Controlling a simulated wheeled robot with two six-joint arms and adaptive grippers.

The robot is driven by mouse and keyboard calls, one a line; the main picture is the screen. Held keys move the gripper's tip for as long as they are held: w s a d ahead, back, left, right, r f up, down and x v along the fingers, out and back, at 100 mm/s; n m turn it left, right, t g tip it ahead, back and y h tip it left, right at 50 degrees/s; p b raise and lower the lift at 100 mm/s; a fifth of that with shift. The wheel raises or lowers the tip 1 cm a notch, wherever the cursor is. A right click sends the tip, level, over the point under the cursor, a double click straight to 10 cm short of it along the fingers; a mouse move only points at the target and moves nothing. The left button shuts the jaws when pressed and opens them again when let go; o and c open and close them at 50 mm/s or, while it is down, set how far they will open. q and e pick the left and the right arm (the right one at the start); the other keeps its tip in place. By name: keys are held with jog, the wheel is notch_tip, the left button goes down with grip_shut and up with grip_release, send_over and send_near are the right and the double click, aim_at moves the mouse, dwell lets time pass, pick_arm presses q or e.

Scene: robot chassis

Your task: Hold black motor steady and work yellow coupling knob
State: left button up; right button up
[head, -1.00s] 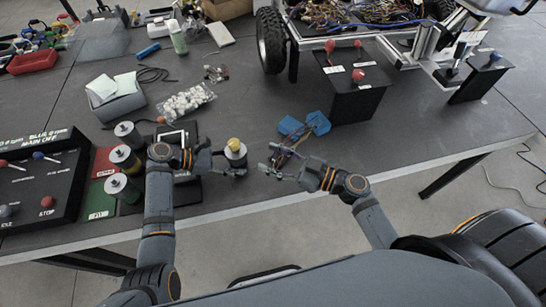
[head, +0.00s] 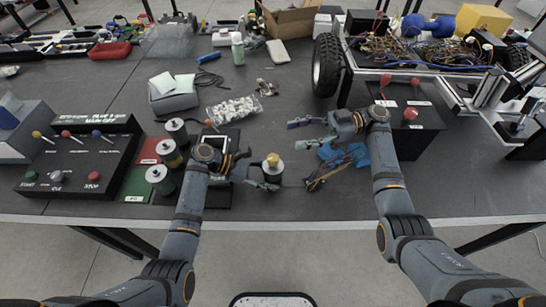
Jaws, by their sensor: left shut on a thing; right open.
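One lower finger shows at the motor's front; the far finger is mostly hidden. My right gripper (head: 303,134) is open and empty. It points left, behind and to the right of the motor, apart from the knob.
Blue pieces and loose wires (head: 338,165) lie right of the motor. Several canister-like cylinders (head: 168,152) and a black switch panel (head: 80,160) stand left. A wheeled chassis (head: 328,62) and a black box (head: 415,135) stand back right.

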send_near(273, 158)
jog(key=a, duration=0.2)
jog(key=x, duration=0.8)
jog(key=shift+s+f, duration=0.15)
grip_shut()
